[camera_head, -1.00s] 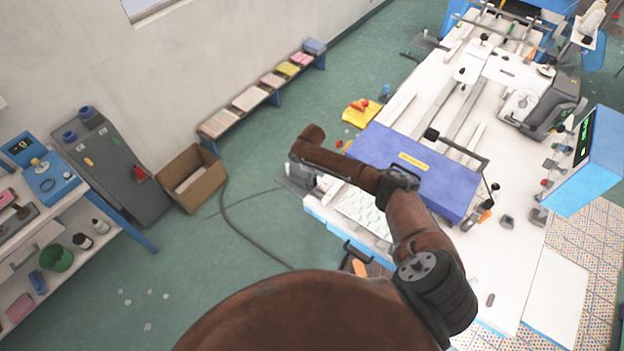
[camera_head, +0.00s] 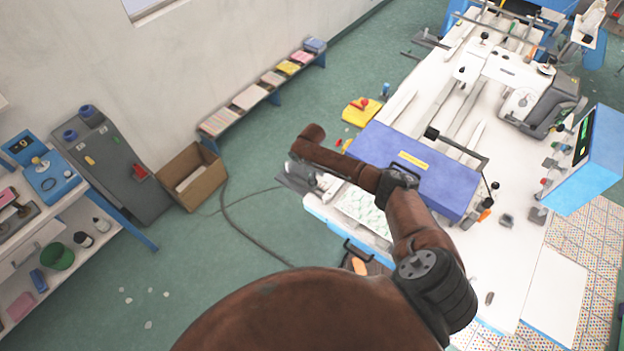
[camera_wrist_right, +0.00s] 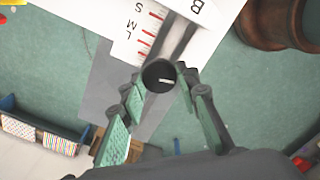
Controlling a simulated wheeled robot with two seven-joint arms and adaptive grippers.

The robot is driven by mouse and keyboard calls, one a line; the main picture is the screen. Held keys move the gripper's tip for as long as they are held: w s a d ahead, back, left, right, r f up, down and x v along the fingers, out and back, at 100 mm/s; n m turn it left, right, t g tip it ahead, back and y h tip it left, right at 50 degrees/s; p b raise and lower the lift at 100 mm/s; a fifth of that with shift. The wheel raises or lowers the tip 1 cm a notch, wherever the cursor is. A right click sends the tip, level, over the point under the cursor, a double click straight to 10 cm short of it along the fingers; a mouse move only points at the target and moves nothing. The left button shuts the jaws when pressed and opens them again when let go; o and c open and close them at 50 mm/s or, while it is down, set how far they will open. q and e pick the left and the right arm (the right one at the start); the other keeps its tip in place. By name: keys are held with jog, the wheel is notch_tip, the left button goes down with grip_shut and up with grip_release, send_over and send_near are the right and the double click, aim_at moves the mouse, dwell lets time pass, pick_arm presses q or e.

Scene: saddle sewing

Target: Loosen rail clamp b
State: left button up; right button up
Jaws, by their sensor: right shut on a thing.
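In the right wrist view, a round black knob (camera_wrist_right: 158,79) with a white mark on its top sits between the fingertips of my right gripper (camera_wrist_right: 161,73). The gripper is shut on this knob. A grey rail runs up from the knob beside a white plate (camera_wrist_right: 130,45) with red scale marks and the letters S, M and L. A letter B shows at the top, so I take this knob for rail clamp b. In the head view I cannot make out the clamp or any gripper jaws. My left gripper is not in view.
In the head view, a blue box-like block (camera_head: 400,150) lies across the white worktable (camera_head: 510,240). A blue-cased screen unit (camera_head: 590,165) stands at the table's right. A cardboard box (camera_head: 192,175) and a cable lie on the green floor to the left.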

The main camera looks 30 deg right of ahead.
jog(key=o, duration=1.2)
jog(key=shift+c, duration=0.2)
jog(key=shift+r, duration=0.15)
notch_tip(320, 180, up, 12)
jog(key=shift+s+f, duration=0.1)
jog(key=shift+f, duration=0.15)
